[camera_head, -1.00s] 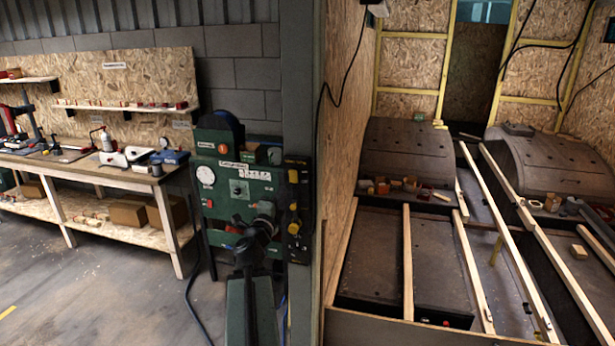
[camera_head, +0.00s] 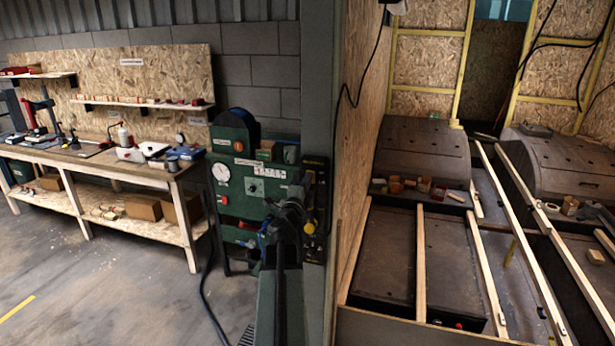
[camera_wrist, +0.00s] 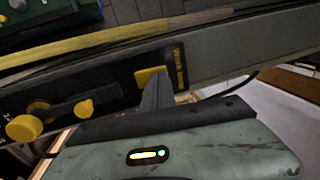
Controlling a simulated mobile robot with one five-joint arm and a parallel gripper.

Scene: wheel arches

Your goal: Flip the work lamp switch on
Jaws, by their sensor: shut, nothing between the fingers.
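A narrow black switch panel (camera_head: 316,172) is fixed on the post beside the green machine. My arm hides part of it in the head view. In the wrist view, the panel (camera_wrist: 112,88) runs slantwise and carries a yellow rocker or paddle (camera_wrist: 146,76) beside yellow lettering, which is too small to read for sure. Round yellow knobs (camera_wrist: 25,127) sit farther left on it. My gripper (camera_wrist: 158,82) is shut and empty, its tips at or just in front of the yellow paddle and covering part of it. I cannot tell whether they touch, nor the switch's position.
The green machine (camera_head: 245,185) with a white gauge stands left of the post (camera_head: 335,80). A workbench (camera_head: 110,165) with tools is farther left. Right of the post is an OSB-lined bay with wheel arches (camera_head: 424,155) and loose battens (camera_head: 420,260). Floor at the left is clear.

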